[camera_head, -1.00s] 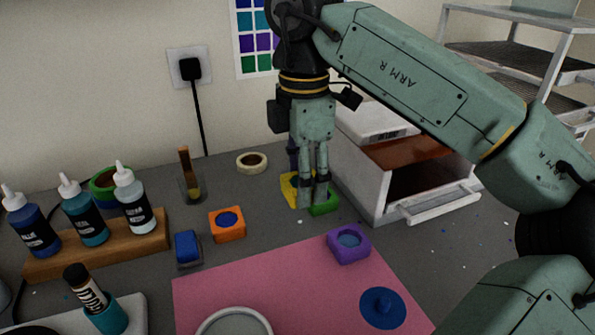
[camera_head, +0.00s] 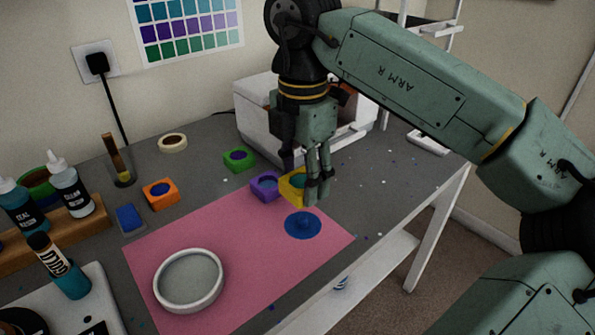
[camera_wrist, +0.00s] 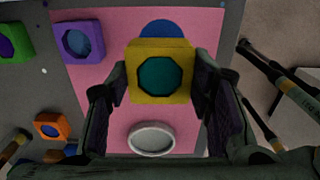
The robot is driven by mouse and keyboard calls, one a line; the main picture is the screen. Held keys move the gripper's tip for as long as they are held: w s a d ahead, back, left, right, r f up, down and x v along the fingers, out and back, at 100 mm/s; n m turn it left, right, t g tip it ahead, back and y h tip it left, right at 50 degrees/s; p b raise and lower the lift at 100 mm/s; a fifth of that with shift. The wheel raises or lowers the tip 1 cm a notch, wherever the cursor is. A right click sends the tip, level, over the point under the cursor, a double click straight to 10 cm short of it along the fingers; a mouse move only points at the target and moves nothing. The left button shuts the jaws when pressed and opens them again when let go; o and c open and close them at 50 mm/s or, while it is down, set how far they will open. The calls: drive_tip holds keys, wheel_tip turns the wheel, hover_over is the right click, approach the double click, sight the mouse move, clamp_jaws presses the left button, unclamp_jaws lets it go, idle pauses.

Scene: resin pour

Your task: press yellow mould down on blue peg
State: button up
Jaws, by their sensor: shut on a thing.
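The yellow mould (camera_head: 290,187) is a square block with a teal round recess. It also shows in the wrist view (camera_wrist: 160,58). My gripper (camera_head: 316,188) is shut on it, with one finger on each side in the wrist view (camera_wrist: 160,95). The blue peg (camera_head: 303,225) stands on a round blue base on the pink mat (camera_head: 239,245). The mould is behind the peg in the head view and appears held above the mat. In the wrist view the mould hides most of the blue base (camera_wrist: 168,28), and the peg itself is hidden.
The purple mould (camera_head: 265,187) is close on the left of the yellow one. A green mould (camera_head: 239,159) and an orange mould (camera_head: 160,195) lie farther left. A round white dish (camera_head: 188,281) sits on the mat. A white cabinet (camera_head: 256,110) stands behind.

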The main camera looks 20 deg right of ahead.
sight(303, 218)
drive_tip(key=shift+s+d+f, duration=0.1)
drive_tip(key=shift+s+f, duration=0.05)
drive_tip(key=shift+f+b, duration=2.15)
drive_tip(key=shift+f, duration=0.85)
drive_tip(key=shift+f+b, duration=0.75)
drive_tip(key=shift+b, duration=0.05)
idle(0.4)
drive_tip(key=o, duration=1.1)
drive_tip(key=shift+o, duration=0.6)
drive_tip(key=o, duration=0.5)
drive_tip(key=shift+r, duration=0.1)
